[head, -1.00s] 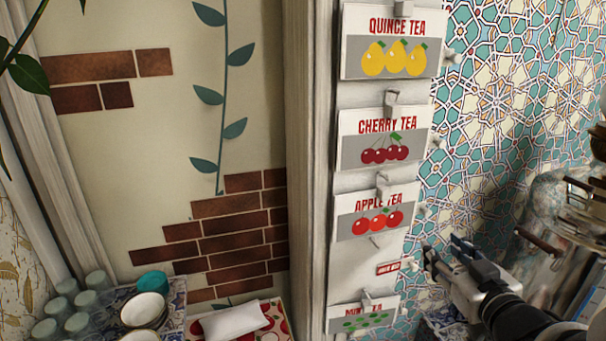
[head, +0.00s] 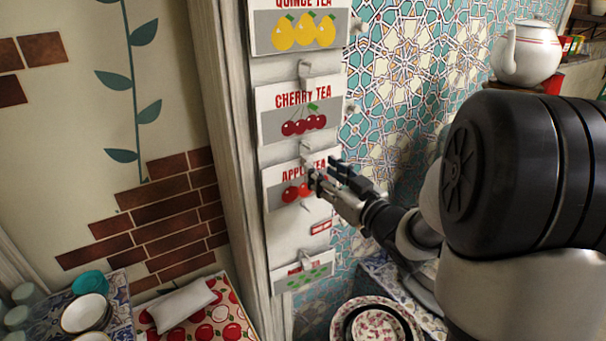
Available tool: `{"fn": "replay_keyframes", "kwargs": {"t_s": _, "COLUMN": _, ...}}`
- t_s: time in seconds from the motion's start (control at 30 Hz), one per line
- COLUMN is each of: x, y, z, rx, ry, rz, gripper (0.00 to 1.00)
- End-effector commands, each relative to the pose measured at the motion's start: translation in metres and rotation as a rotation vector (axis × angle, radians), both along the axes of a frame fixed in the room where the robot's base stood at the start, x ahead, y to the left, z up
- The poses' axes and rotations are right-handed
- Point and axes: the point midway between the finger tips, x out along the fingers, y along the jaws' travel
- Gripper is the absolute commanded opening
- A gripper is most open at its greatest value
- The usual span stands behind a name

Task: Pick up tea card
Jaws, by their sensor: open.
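Tea cards hang in a column on a pale post in the head view. From the top they are the quince tea card (head: 267,36), the cherry tea card (head: 269,128), the apple tea card (head: 279,194) and, lowest, a card with green leaves (head: 291,281). The top of the quince card is cut off by the frame. My gripper (head: 327,175) is open in front of the right part of the apple tea card and hides some of it. I cannot tell whether the fingers touch the card.
Small hooks (head: 305,72) stick out from the post. A small red label (head: 321,227) sits below the apple card. A white teapot (head: 526,52) stands at upper right. Patterned bowls (head: 342,322) are below, and a white pillow-like packet (head: 184,305) lies on a red patterned cloth (head: 238,322).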

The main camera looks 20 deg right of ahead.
Motion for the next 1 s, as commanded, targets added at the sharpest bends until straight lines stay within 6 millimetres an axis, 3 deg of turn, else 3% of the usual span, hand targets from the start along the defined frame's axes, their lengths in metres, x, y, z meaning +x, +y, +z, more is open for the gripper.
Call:
{"fn": "replay_keyframes", "kwargs": {"t_s": 0.17, "x": 0.011, "y": 0.002, "z": 0.0, "rx": 0.001, "ry": 0.001, "rz": 0.0, "gripper": 0.43}}
{"fn": "replay_keyframes", "kwargs": {"t_s": 0.5, "x": 0.055, "y": 0.009, "z": 0.002, "rx": 0.0, "ry": 0.0, "rz": 0.0, "gripper": 0.43}}
{"fn": "replay_keyframes", "kwargs": {"t_s": 0.77, "x": 0.058, "y": 0.009, "z": 0.001, "rx": 0.0, "ry": 0.0, "rz": -0.002, "gripper": 0.43}}
{"fn": "replay_keyframes", "kwargs": {"t_s": 1.0, "x": 0.058, "y": 0.009, "z": 0.001, "rx": 0.0, "ry": 0.0, "rz": -0.002, "gripper": 0.29}}
